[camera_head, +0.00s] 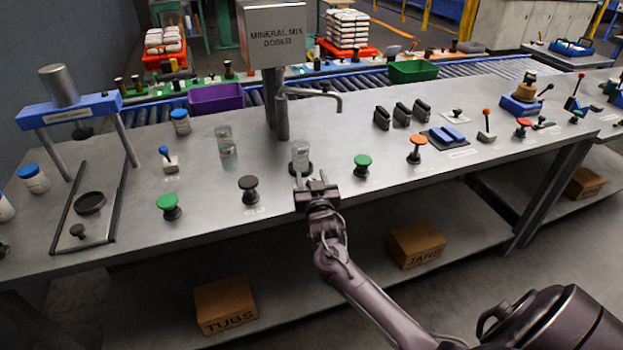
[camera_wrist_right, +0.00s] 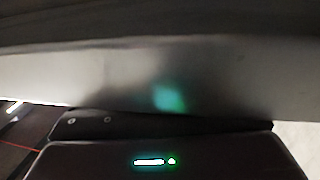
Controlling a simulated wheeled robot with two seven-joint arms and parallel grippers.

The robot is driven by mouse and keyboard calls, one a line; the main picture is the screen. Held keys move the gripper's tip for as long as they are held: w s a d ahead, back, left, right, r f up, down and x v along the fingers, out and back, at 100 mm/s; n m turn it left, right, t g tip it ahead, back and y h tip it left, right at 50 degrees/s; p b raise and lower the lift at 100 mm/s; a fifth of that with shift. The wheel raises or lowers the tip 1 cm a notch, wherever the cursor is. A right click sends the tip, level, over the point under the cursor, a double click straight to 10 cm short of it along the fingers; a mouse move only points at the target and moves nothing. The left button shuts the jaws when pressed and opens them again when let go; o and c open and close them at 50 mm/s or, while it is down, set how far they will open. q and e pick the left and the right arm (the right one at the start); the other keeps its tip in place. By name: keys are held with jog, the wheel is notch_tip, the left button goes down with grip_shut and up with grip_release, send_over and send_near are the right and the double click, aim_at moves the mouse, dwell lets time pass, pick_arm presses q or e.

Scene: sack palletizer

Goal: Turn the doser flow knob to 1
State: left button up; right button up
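The mineral mix doser (camera_head: 277,35) stands at the back of the grey bench, with a grey post and a spout bending right. Several mushroom knobs line the bench front: a green one (camera_head: 170,202) at left, a black one (camera_head: 249,186), a green one (camera_head: 362,162) and an orange one (camera_head: 416,146). I cannot tell which is the flow knob, nor read any scale. My right gripper (camera_head: 311,179) is at the front edge, between the black knob and the right green knob, its fingers apart and seemingly empty. My left gripper is not in view.
A clear jar (camera_head: 300,152) stands on a dark round base just beyond my right gripper. Two more clear jars (camera_head: 228,155) stand left of the post. A blue-topped press (camera_head: 70,108) is at far left. The wrist view shows a blurred pale edge with a green glow.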

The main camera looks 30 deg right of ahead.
jog(key=c, duration=0.8)
jog(key=shift+o, duration=0.2)
jog(key=shift+n+t+y, duration=0.3)
jog(key=shift+n+y, duration=0.1)
jog(key=shift+y, duration=0.2)
jog(key=shift+a+n+t+y+p, duration=0.1)
jog(key=shift+n+t+y+p, duration=0.2)
jog(key=shift+n+y, duration=0.6)
jog(key=n+y, duration=0.1)
jog(key=y, duration=0.1)
jog(key=shift+a+y, duration=0.1)
jog(key=shift+y, duration=0.3)
jog(key=n+y, duration=0.1)
jog(key=y, duration=0.1)
jog(key=n+y, duration=0.1)
jog(key=shift+a+f+n+y+b, duration=0.1)
jog(key=shift+a+n+y+b, duration=0.2)
jog(key=shift+y+b, duration=0.1)
jog(key=shift+a+n+y+b, duration=0.15)
jog(key=shift+n+y+b, duration=0.25)
jog(key=shift+n+y, duration=0.45)
jog(key=shift+a+n+y+b, duration=0.1)
jog(key=shift+n+y+b, duration=0.3)
jog(key=shift+y, duration=0.75)
jog(key=shift+n+g+y, duration=0.25)
jog(key=shift+g+y, duration=0.05)
jog(key=shift+g, duration=0.2)
